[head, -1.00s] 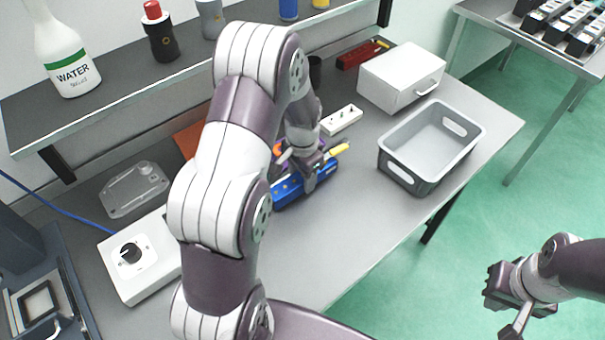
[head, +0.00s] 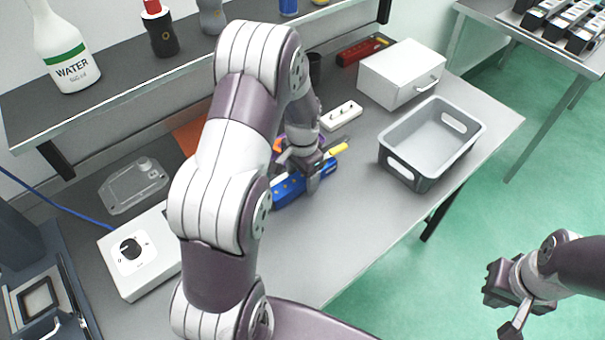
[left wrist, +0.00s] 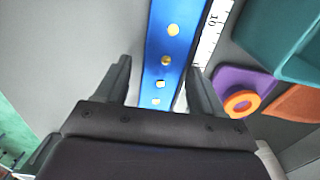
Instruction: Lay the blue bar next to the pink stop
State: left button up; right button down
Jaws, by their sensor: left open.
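The blue bar (head: 290,191) lies on the grey bench, partly covered by my left arm in the head view. In the left wrist view the blue bar (left wrist: 170,55) shows a row of bright round spots and runs between the two fingers. My left gripper (head: 314,182) is open over the bar; in the wrist view its fingers (left wrist: 158,80) stand on either side, and I cannot tell whether they touch it. My right gripper (head: 508,302) hangs off the bench over the green floor, its jaw gap unclear. I cannot make out the pink stop in either view.
A ruler strip (left wrist: 210,35), a purple piece (left wrist: 235,84) with an orange ring and a teal object (left wrist: 282,40) lie beside the bar. A grey bin (head: 410,174) and a white box (head: 400,76) stand to the right. Bare bench lies in front of the bar.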

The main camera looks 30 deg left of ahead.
pick_arm(q)
jog(key=shift+s, duration=0.1)
notch_tip(320, 180, up, 13)
jog(key=s+d+f+n, duration=0.2)
jog(key=s+d, duration=0.2)
jog(key=s, duration=0.2)
jog(key=s+d+f+n+t, duration=0.1)
jog(key=s+d+n, duration=0.1)
jog(key=s+d, duration=0.2)
jog(key=s, duration=0.3)
jog(key=shift+s+f, duration=0.2)
jog(key=shift+f, duration=0.2)
